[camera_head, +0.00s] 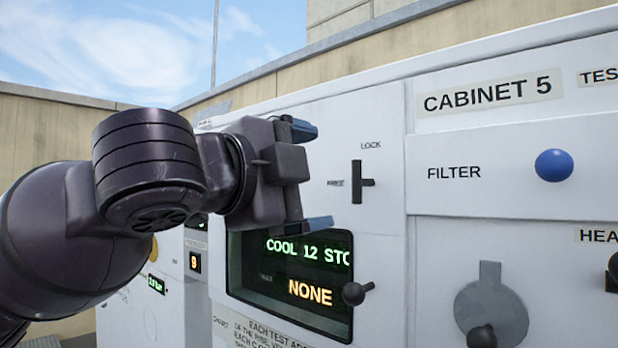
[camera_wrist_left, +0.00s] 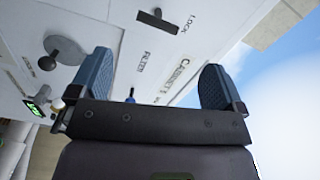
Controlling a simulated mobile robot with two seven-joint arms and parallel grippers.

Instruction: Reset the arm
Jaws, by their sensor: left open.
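My left arm (camera_head: 150,170) comes in from the left, dark and bent, in front of the white cabinet front (camera_head: 500,60). My left gripper (camera_head: 310,177) is open, with two blue fingertips spread one above the other and nothing between them. It is at the left of the black lock lever (camera_head: 363,182) and above the display (camera_head: 290,285); I see no clear contact. In the left wrist view the same gripper (camera_wrist_left: 157,82) is spread wide and empty, with the cabinet front beyond it. My right gripper is not in view.
A blue filter knob (camera_head: 553,165) and a round grey plate (camera_head: 491,306) with a black knob are at the right. A black ball-ended lever (camera_head: 356,292) sticks out at the display's edge. Open sky and a beige wall (camera_head: 45,120) are behind the arm.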

